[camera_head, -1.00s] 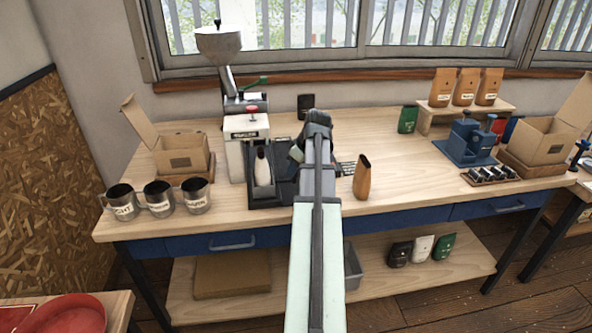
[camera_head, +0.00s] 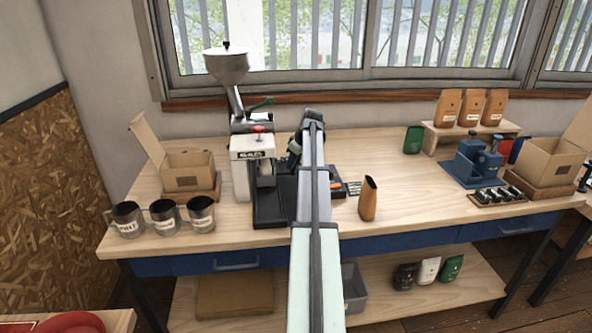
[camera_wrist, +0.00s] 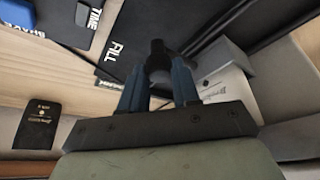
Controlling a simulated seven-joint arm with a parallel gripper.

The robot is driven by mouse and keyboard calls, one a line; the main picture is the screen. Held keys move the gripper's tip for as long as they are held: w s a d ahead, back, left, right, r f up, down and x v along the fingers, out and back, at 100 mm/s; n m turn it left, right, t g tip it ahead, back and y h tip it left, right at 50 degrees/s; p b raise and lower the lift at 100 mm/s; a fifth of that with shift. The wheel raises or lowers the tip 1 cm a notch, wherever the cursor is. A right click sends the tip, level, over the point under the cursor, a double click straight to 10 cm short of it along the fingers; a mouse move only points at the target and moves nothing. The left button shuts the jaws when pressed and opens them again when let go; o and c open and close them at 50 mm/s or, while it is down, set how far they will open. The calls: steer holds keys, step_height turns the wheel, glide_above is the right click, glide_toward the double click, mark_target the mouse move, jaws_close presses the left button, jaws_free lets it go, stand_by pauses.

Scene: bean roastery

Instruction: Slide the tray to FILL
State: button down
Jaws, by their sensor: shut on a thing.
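My gripper (camera_wrist: 159,75) is shut on a dark upright knob (camera_wrist: 158,48), seen between its blue fingers in the wrist view. In the head view my arm hides the fingertips beside the machine. The white FILL label (camera_wrist: 117,52) is on a black surface left of the knob. The black base (camera_head: 270,212) extends in front of the white-fronted filling machine (camera_head: 241,178). A pale bag (camera_head: 266,172) stands at the machine's front, under its head. The sliding tray's edges cannot be told apart from the black base.
Several labelled metal cups (camera_head: 163,217) stand at the left, near an open carton (camera_head: 188,172). An orange-brown scoop-like container (camera_head: 368,199) stands right of my arm. A blue press (camera_head: 473,165) is farther right. The bench front is mostly clear.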

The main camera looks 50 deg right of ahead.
steer(key=w+d, duration=0.5)
steer(key=shift+w+d, duration=0.35)
steer(key=c, duration=0.8)
jaws_free()
steer(key=v, duration=1.4)
steer(key=shift+f, duration=0.1)
